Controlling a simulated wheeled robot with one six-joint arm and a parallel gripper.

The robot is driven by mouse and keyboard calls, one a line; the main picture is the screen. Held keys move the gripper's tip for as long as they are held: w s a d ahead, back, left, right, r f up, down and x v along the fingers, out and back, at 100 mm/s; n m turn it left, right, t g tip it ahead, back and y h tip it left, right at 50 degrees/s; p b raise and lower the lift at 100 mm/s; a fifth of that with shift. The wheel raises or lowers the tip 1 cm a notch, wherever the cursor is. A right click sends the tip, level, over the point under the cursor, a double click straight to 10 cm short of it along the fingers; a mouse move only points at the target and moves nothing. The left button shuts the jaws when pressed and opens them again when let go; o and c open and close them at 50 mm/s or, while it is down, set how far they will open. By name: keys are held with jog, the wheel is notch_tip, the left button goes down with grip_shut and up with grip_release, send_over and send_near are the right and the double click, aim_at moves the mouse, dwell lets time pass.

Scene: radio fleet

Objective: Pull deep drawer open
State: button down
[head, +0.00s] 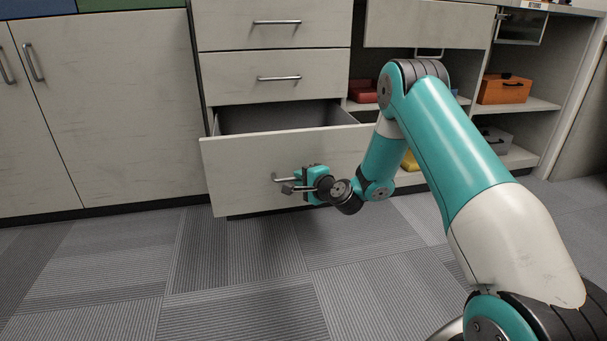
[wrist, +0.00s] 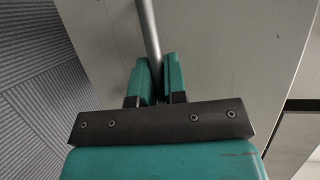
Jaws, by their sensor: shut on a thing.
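The deep drawer (head: 240,165) is the lowest drawer of the cabinet in the head view. It stands partly open, and its grey inside shows behind the pale front panel. My gripper (head: 287,183) is at the drawer's bar handle (head: 277,177), shut on it. In the wrist view the two teal fingers of my gripper (wrist: 160,80) close around the grey bar handle (wrist: 148,28), with the pale drawer front (wrist: 220,50) behind. Part of the handle is hidden by my gripper. The drawer's right side is partly hidden by my arm.
Two shut drawers (head: 276,77) sit above. Cabinet doors (head: 100,110) are shut at left. Open shelves at right hold an orange box (head: 504,88), a red box (head: 363,91) and a grey box (head: 496,138). The carpet floor (head: 240,270) in front is clear.

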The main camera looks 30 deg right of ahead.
jog(key=shift+s+a, duration=0.1)
jog(key=shift+s, duration=0.35)
jog(key=c, duration=1.4)
grip_release()
jog(key=shift+c, duration=0.2)
jog(key=shift+s, duration=0.1)
jog(key=b+v, duration=1.6)
jog(key=v, duration=0.1)
jog(key=shift+s, duration=0.1)
